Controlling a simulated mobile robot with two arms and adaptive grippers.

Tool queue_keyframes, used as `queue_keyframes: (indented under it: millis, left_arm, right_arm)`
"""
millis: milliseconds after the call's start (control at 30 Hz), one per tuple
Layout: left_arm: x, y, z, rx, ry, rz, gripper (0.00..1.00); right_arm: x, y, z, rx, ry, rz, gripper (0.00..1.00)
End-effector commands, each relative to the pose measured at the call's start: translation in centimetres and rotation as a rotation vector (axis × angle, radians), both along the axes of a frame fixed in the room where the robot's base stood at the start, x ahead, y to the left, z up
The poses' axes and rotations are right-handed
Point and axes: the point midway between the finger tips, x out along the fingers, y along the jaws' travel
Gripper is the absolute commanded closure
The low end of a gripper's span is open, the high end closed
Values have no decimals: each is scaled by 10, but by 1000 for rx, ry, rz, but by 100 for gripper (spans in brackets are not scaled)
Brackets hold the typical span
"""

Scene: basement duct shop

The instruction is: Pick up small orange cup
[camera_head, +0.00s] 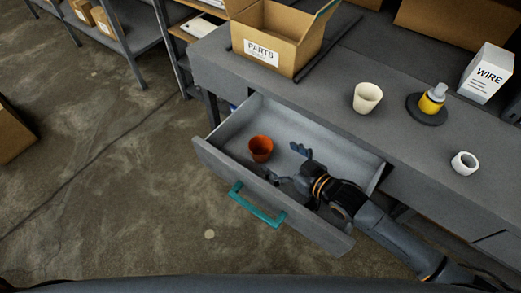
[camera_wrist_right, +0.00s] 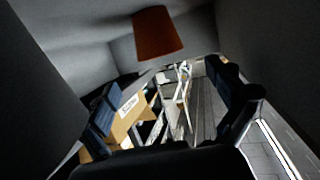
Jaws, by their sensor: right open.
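The small orange cup (camera_head: 261,148) stands upright inside the open drawer (camera_head: 228,127), toward its left end. In the right wrist view the orange cup (camera_wrist_right: 157,33) appears at the top, ahead of the fingers and apart from them. My right gripper (camera_head: 290,164) reaches into the drawer from the right, with its fingers spread and nothing between them. It is just to the right of the cup, not touching it. The fingers also show in the right wrist view (camera_wrist_right: 165,100), wide apart. My left gripper is not in view.
The drawer has a teal handle (camera_head: 257,205) on its front. On the grey workbench (camera_head: 310,95) stand a parts box (camera_head: 270,55), a cream cup (camera_head: 367,97), a yellow and grey item (camera_head: 432,100), a wire box (camera_head: 486,73) and a white ring-like item (camera_head: 464,163). Floor at left is mostly clear.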

Motion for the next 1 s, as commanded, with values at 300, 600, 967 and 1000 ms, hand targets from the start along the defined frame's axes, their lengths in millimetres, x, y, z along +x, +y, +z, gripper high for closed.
queue_keyframes:
  millis: [300,600,967,1000]
  left_arm:
    - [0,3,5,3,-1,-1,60]
    - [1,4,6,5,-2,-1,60]
    - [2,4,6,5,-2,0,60]
    - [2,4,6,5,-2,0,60]
  right_arm:
    - [27,27,-11,-2,1,2,6]
    - [42,40,-19,-2,3,2,6]
    - [42,40,-19,-2,3,1,49]
    - [42,40,-19,-2,3,1,57]
